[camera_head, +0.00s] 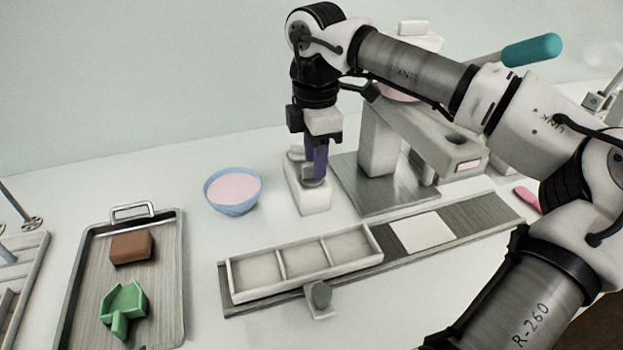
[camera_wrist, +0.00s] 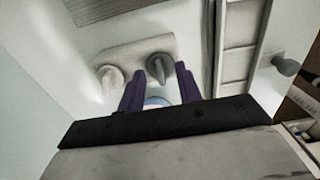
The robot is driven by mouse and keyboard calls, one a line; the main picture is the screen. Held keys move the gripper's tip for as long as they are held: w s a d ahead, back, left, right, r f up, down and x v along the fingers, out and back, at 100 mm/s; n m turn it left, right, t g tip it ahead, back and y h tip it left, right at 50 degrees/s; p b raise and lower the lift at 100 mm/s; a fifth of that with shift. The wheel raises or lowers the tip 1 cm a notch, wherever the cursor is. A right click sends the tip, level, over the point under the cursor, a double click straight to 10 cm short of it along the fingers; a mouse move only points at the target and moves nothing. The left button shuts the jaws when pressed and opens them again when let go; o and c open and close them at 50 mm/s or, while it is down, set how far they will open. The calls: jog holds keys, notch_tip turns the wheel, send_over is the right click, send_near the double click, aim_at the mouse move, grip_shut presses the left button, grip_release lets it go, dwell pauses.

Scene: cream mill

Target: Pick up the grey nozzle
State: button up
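The grey nozzle (camera_head: 312,173) stands on a small white holder block (camera_head: 312,200) in the middle of the head view. In the wrist view the grey nozzle (camera_wrist: 160,68) is at the right end of the block, with a white nozzle (camera_wrist: 110,78) on the left. My gripper (camera_head: 316,168) points down at the block. Its purple fingers (camera_wrist: 160,72) are spread, one on each side of the grey nozzle as the wrist view sees it. I cannot tell whether they touch it. The head view shows the fingers partly covering the nozzle.
A blue bowl (camera_head: 233,208) with pink contents stands left of the block. A press (camera_head: 385,185) on a steel base is close on the right. A three-part tray (camera_head: 230,282) lies on a rail in front. A metal tray (camera_head: 75,285) is at left.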

jog(key=shift+f, duration=0.85)
jog(key=shift+c, duration=0.4)
grip_shut()
jog(key=shift+r, duration=0.1)
notch_tip(320, 180, up, 20)
jog(key=p, duration=0.1)
